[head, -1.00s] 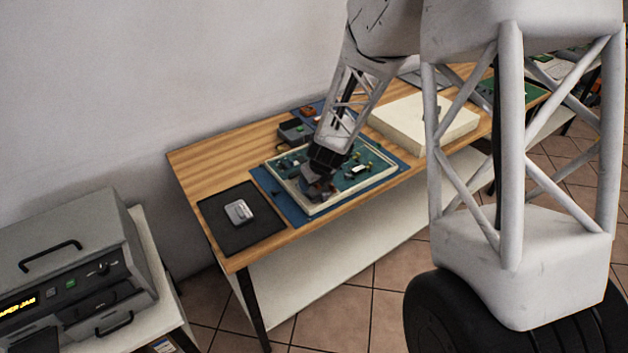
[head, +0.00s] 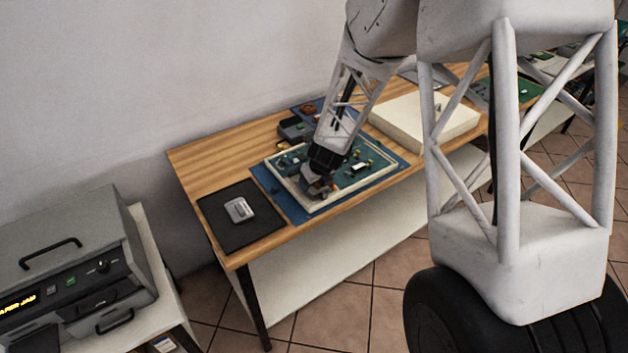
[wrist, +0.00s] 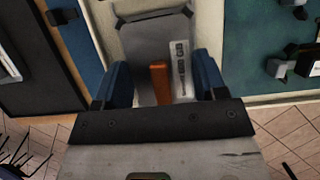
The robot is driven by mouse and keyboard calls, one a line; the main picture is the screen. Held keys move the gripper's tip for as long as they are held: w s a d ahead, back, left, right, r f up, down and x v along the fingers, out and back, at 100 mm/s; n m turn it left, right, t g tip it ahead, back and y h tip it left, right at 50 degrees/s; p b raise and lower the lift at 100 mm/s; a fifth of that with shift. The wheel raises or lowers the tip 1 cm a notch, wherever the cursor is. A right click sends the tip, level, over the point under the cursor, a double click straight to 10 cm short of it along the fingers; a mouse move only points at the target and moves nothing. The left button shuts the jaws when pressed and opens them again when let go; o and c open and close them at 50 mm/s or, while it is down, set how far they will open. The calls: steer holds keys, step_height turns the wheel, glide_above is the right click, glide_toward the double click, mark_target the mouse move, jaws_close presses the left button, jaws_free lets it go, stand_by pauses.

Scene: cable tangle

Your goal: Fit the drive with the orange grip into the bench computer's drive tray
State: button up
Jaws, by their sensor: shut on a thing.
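My gripper (wrist: 163,88) has its two blue fingers on either side of a grey drive with an upright orange grip (wrist: 160,80) and a pale printed label. In the head view, my gripper (head: 320,181) is low over the near left part of the bench computer (head: 316,209), an open cream case with a green board. In the wrist view, a grey plate with dark corner pieces (wrist: 154,38), apparently the drive tray, lies just beyond the grip. The drive's edges blend with it, so I cannot tell whether the drive is seated.
A silver-grey drive-like block (head: 239,210) lies on a black mat (head: 268,232) at the left. A blue mat (head: 268,183) lies under the computer. A cream cover (head: 425,122) and a dark grey device (head: 295,129) are behind it. A printer-like machine (head: 75,265) stands at the far left.

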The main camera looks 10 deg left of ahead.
steer(key=o, duration=1)
steer(key=shift+d+r, duration=0.1)
steer(key=shift+r, duration=0.05)
steer(key=shift+v, duration=3.75)
steer(key=shift+s, duration=0.1)
steer(key=shift+r, duration=0.2)
steer(key=shift+r, duration=2.85)
